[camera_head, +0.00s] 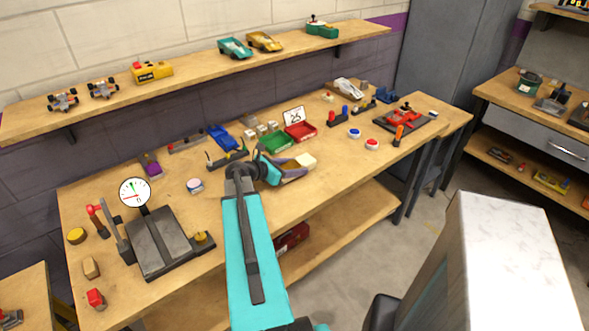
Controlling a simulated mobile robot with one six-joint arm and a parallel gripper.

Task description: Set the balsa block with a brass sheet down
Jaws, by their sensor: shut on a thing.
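My gripper (297,168) reaches out over the middle of the workbench (330,180), close to its front edge. It is shut on a pale cream block (306,160), which I take to be the balsa block. The block sits at the fingertips, at the right end of the gripper. The brass sheet cannot be made out at this size. I cannot tell whether the block touches the bench top or hangs just above it.
A red tray (300,131) and a green tray (278,141) lie just behind my gripper. A dial gauge (135,192) and a dark plate (160,243) stand at the left. Blue (354,133) and red (372,144) round pieces lie right. Bare wood shows between them.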

